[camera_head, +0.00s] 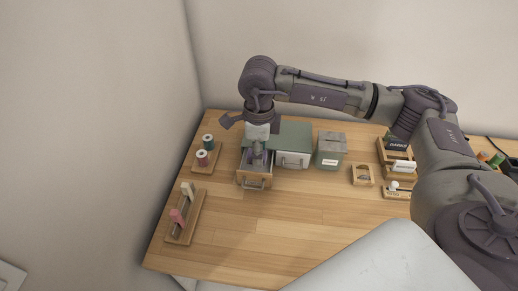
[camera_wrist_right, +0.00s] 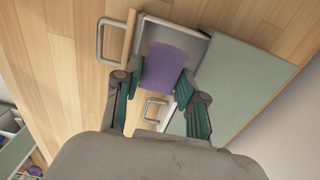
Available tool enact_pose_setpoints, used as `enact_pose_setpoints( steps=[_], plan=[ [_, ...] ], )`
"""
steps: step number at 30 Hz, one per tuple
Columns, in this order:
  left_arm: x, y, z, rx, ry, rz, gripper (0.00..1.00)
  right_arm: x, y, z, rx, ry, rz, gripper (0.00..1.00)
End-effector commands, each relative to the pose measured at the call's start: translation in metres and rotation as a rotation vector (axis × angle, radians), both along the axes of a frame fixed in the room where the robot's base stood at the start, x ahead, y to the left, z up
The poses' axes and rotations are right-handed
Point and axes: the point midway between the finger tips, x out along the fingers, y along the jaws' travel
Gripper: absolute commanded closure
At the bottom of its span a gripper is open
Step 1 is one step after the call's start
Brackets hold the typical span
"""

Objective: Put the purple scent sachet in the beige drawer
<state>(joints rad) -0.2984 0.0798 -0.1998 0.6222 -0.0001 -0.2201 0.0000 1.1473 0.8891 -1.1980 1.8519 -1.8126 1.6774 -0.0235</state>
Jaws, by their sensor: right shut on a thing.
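The purple scent sachet (camera_wrist_right: 163,68) is between the fingers of my right gripper (camera_wrist_right: 160,98), which is shut on it. In the head view my right gripper (camera_head: 258,150) points down over the beige drawer (camera_head: 252,181), which is pulled open from the left of a green-topped cabinet (camera_head: 292,134). In the wrist view the sachet overlaps the grey inside of the drawer. I cannot tell whether it touches the drawer floor. The drawer's beige front also shows in the wrist view (camera_wrist_right: 129,38). My left gripper is not in view.
A closed white drawer (camera_head: 292,160) sits beside the beige one. A green box (camera_head: 330,150) stands to its right. Thread spools on a board (camera_head: 204,160) and a wooden rack (camera_head: 185,217) are on the left. The front middle of the table (camera_head: 270,222) is clear.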

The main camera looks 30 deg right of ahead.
Motion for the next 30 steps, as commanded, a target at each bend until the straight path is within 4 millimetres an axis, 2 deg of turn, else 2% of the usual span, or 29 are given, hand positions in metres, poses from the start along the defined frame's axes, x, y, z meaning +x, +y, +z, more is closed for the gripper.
enact_pose_setpoints(
  steps=[10,11,15,16,30],
  plan=[
    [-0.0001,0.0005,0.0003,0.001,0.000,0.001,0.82,0.0001,-0.0001,0.0004,0.000,0.000,0.000,0.78],
    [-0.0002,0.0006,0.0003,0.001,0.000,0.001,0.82,0.0001,-0.0001,0.0004,0.000,0.000,0.000,0.56],
    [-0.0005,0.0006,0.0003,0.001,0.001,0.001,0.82,0.0000,0.0000,0.0004,0.000,0.000,0.000,0.33],
    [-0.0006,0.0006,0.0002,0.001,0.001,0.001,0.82,0.0000,0.0000,0.0004,0.000,0.000,0.000,0.30],
    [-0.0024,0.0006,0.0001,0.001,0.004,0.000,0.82,0.0001,0.0001,0.0004,0.000,0.000,0.000,0.30]
  ],
)
